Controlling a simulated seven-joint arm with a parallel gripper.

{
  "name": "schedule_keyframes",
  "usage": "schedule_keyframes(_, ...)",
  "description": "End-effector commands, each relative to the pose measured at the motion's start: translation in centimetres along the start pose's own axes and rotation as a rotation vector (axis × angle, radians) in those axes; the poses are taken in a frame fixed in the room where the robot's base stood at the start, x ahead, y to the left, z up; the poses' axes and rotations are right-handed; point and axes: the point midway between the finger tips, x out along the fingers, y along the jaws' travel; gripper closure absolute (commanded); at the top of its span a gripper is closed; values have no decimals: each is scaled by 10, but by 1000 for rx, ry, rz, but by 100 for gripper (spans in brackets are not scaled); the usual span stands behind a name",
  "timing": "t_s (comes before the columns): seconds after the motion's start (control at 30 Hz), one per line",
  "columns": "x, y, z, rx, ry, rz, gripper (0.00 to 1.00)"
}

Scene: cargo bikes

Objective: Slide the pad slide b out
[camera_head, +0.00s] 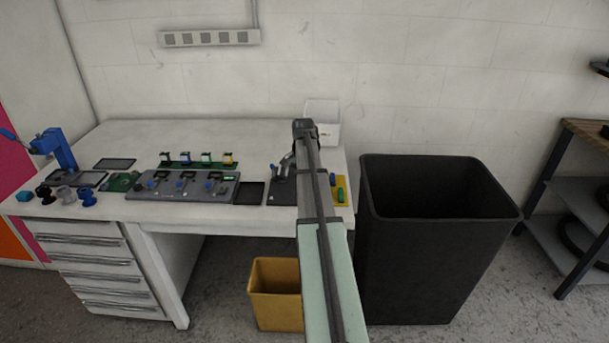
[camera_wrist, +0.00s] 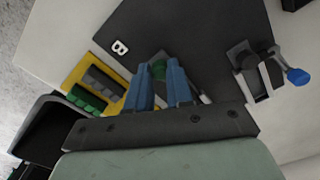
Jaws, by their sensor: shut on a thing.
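In the wrist view a dark plate marked "B" (camera_wrist: 178,28) lies on the white bench. My gripper (camera_wrist: 159,80) reaches down over this plate with its two blue fingers close together. A grey clamp-like part with a blue knob (camera_wrist: 298,76) stands at the plate's right. In the head view the dark plate (camera_head: 283,190) shows left of my arm, which hides the gripper.
A yellow tray (camera_wrist: 83,72) with green and grey blocks lies left of the gripper; its edge also shows in the head view (camera_head: 341,203). A grey fixture with blue knobs (camera_head: 190,187) stands farther left on the bench. A black bin (camera_head: 430,250) stands right of the bench.

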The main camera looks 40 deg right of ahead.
Motion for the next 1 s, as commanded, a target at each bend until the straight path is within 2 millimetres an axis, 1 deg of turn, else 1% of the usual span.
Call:
schedule_keyframes(0.03, 0, 2, 4, -1, -1, -1, 100)
schedule_keyframes(0.6, 0, 15, 27, -1, -1, -1, 100)
schedule_keyframes(0.93, 0, 16, 29, -1, -1, -1, 100)
schedule_keyframes(0.97, 0, 16, 29, -1, -1, -1, 77)
schedule_keyframes(1.0, 0, 16, 29, -1, -1, -1, 73)
